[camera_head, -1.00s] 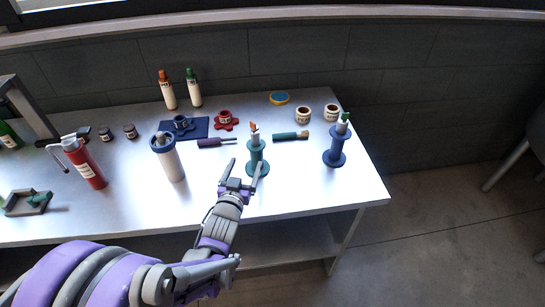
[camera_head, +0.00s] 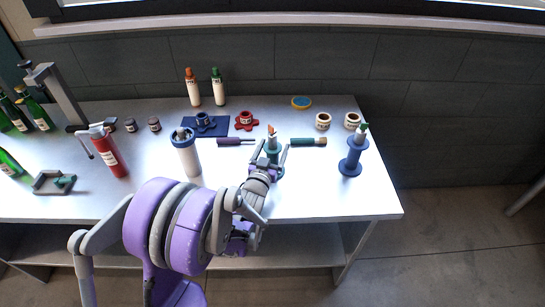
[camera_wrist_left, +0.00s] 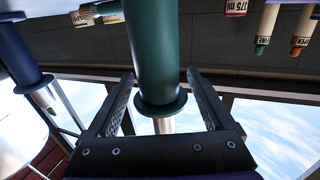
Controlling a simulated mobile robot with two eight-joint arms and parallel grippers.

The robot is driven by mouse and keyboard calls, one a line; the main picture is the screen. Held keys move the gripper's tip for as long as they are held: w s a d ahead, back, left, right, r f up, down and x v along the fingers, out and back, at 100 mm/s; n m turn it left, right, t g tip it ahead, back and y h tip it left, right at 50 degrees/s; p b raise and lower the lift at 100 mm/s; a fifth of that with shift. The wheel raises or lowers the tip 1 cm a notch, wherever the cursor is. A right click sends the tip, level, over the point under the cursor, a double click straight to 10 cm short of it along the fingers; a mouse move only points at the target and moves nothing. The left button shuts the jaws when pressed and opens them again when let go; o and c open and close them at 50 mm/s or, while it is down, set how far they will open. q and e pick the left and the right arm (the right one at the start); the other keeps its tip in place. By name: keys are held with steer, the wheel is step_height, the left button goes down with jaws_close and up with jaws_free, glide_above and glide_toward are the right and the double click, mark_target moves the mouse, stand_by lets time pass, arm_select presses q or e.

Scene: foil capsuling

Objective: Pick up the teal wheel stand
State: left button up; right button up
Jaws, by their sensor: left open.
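The teal wheel stand (camera_head: 272,144) stands upright near the front right of the table, with an orange-tipped tool in its top. My left gripper (camera_head: 274,157) is at the stand, its open fingers on either side of it. In the left wrist view, the teal post (camera_wrist_left: 152,45) rises between the two open fingers (camera_wrist_left: 160,80), with its round flange close to the palm. I cannot tell whether either finger touches it. The stand's lower part is partly hidden by my gripper in the head view.
A blue stand (camera_head: 351,158) with a green-tipped tool is to the right. A purple-handled tool (camera_head: 236,142) and a teal-handled brush (camera_head: 308,142) lie on either side behind. A white cylinder with a blue top (camera_head: 188,158) stands left. The front right tabletop is clear.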

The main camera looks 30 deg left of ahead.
arm_select(q)
steer(key=shift+x, duration=1.25)
steer(key=shift+s+d, duration=0.1)
jaws_close()
